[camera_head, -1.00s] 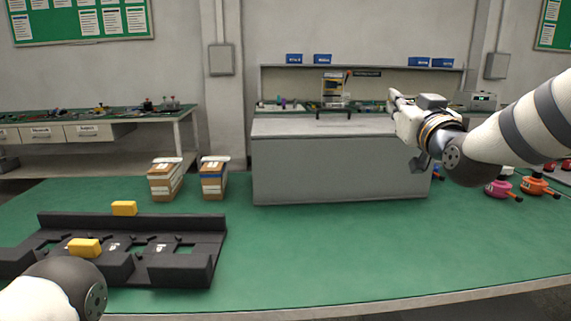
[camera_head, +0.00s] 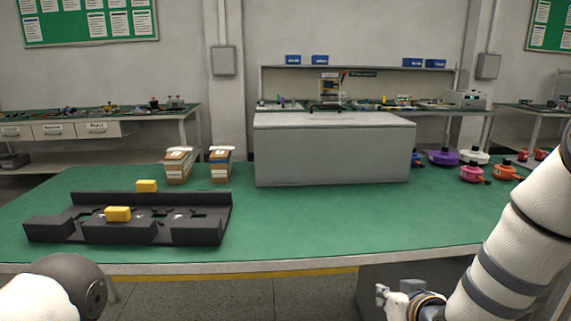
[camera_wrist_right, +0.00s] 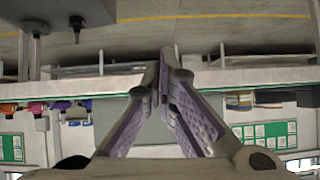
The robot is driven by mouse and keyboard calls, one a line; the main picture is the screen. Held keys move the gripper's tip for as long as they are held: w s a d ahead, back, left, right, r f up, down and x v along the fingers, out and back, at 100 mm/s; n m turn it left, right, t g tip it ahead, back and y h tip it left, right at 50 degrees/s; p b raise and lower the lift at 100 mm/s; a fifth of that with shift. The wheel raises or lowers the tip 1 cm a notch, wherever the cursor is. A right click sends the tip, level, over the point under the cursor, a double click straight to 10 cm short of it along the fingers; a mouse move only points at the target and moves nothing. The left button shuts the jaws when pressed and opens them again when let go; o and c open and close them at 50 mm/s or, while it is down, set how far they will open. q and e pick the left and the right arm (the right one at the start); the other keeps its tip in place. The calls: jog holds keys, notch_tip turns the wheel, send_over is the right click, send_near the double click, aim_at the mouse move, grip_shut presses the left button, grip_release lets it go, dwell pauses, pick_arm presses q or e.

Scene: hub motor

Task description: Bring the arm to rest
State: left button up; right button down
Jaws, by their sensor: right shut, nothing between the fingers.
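My right arm (camera_head: 510,250) comes in from the right in the head view and hangs down in front of the table's near edge. My right gripper (camera_head: 382,292) is low at the bottom of that view, over the floor side of the edge. In the right wrist view the right gripper (camera_wrist_right: 168,62) has its fingertips together with nothing between them. Of my left arm (camera_head: 62,285) only a rounded link shows at the bottom left; the left gripper is out of view.
The table's middle is clear.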

jog(key=s+f+g, duration=0.4)
jog(key=s+f, duration=0.7)
jog(key=s, duration=0.1)
jog(key=s+f+g, duration=0.2)
jog(key=s+g, duration=0.1)
jog(key=s, duration=0.8)
jog(key=s+d+f+g, duration=0.1)
jog(key=s+f+g, duration=0.1)
jog(key=s, duration=0.9)
jog(key=s+d+f+g+h, duration=0.1)
jog(key=s+g, duration=0.3)
jog(key=s, duration=0.7)
jog(key=shift+s+f+m, duration=0.2)
jog(key=shift+f+m, duration=0.2)
jog(key=shift+f, duration=0.35)
